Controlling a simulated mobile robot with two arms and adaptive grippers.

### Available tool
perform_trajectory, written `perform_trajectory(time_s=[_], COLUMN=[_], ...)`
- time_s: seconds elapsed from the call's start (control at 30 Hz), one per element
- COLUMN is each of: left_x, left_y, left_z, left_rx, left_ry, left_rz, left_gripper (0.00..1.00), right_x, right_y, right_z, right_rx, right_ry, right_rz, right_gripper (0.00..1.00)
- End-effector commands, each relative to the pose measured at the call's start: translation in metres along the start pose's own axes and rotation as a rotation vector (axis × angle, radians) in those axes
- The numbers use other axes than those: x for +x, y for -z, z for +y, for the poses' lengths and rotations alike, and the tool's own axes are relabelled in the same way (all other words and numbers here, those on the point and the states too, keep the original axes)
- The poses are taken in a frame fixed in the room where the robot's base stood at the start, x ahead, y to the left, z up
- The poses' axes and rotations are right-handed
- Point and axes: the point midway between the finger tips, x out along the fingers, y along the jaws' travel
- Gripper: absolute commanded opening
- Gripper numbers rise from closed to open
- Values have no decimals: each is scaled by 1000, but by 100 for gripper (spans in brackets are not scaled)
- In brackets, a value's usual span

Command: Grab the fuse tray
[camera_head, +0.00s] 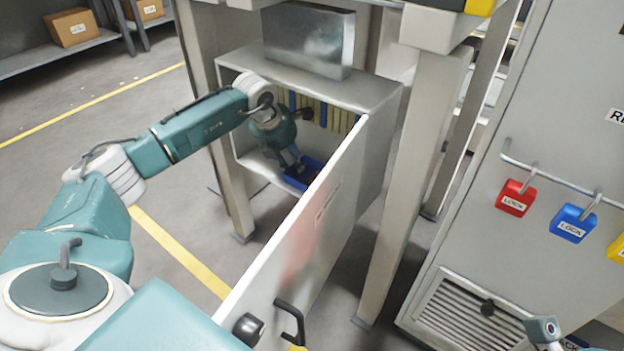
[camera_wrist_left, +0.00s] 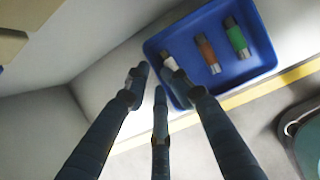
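The fuse tray (camera_head: 309,170) is a blue open tray inside a grey wall cabinet, on its floor near the front edge. In the left wrist view the tray (camera_wrist_left: 252,66) holds a white-and-silver fuse, a brown-red fuse (camera_wrist_left: 207,54) and a green fuse (camera_wrist_left: 237,37). My left gripper (camera_head: 292,160) reaches into the cabinet at the tray's left end. In the left wrist view its fingers (camera_wrist_left: 154,75) are apart, with nothing between them. The right-hand finger overlaps the tray's near-left corner; contact is unclear. A small part, possibly my right gripper (camera_head: 543,331), shows at bottom right; its fingers are unclear.
The cabinet door (camera_head: 300,240) stands open toward me, right of my left arm, with a black handle (camera_head: 291,320). Metal posts (camera_head: 415,180) flank the cabinet. A grey panel at right carries red (camera_head: 516,198) and blue (camera_head: 573,223) padlocks. Floor at left is clear.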

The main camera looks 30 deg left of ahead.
Motion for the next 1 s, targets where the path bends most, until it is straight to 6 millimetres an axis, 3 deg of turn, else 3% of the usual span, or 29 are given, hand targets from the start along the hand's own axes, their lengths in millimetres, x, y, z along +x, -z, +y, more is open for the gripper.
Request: perform_trajectory(time_s=[0.33, 0.47, 1.0], left_x=[7, 8, 5], left_y=[9, 9, 6], left_z=[1, 2, -1], left_rx=[0, 0, 1], left_ry=[-4, -5, 0], left_rz=[19, 20, 15], left_gripper=[24, 0, 0], right_x=[0, 0, -1], right_y=[0, 0, 0], right_z=[0, 0, 0], right_rx=[0, 0, 0], right_ry=[0, 0, 0], right_rz=[-1, -1, -1], right_gripper=[28, 28, 28])
